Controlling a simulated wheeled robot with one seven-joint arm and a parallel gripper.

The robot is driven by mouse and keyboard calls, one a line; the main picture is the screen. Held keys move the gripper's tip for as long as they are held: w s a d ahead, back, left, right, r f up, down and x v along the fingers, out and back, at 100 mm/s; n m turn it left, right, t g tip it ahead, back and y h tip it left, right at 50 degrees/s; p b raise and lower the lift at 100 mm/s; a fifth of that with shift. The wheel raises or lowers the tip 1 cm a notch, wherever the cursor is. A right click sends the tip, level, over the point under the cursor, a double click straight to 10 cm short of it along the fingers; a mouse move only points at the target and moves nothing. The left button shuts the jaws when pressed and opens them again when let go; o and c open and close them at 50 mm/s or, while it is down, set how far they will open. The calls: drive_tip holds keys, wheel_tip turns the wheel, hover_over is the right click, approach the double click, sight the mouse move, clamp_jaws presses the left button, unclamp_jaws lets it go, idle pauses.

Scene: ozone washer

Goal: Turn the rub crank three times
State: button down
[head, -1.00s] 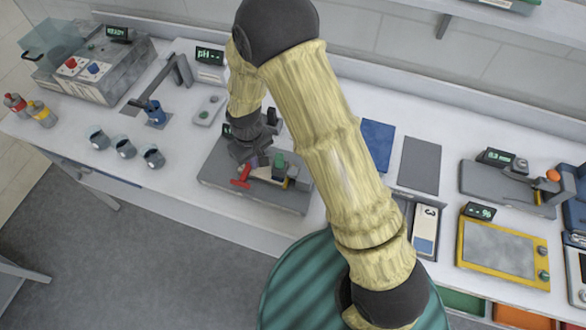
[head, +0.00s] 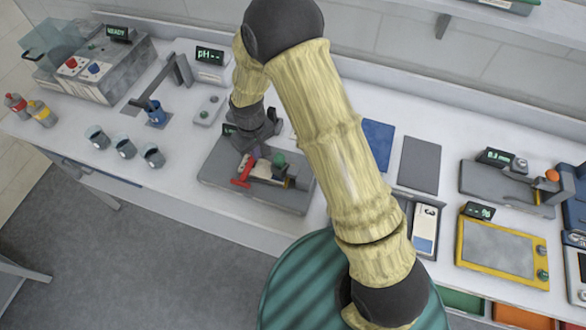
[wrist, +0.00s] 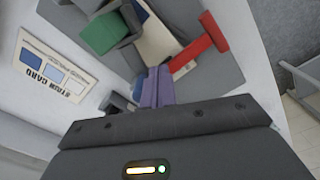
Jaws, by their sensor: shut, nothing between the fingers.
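The rub device is a grey-based unit (head: 225,177) on the white counter in the head view. A red T-shaped handle (head: 243,171), which looks like the crank, stands at its left; it also shows large in the wrist view (wrist: 200,48). A green part (head: 278,160) sits right of it, seen in the wrist view as a green block (wrist: 103,32). My gripper (head: 256,152) is over the device, just beside the red handle. In the wrist view its purple fingers (wrist: 157,87) are together and empty, near the handle's inner end; contact cannot be told.
A printed card (wrist: 52,65) lies beside the device in the wrist view. Three small cups (head: 124,147) stand to the left, and a blue pad (head: 378,145) and grey pad (head: 419,164) to the right. The counter's front edge runs close below the device.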

drive_tip(key=shift+w+d, duration=0.45)
drive_tip(key=shift+w, duration=0.35)
drive_tip(key=shift+w+d, duration=0.85)
drive_tip(key=shift+w+d, duration=0.25)
drive_tip(key=shift+d, duration=0.35)
drive_tip(key=shift+w+d, duration=0.25)
drive_tip(key=shift+d, duration=0.3)
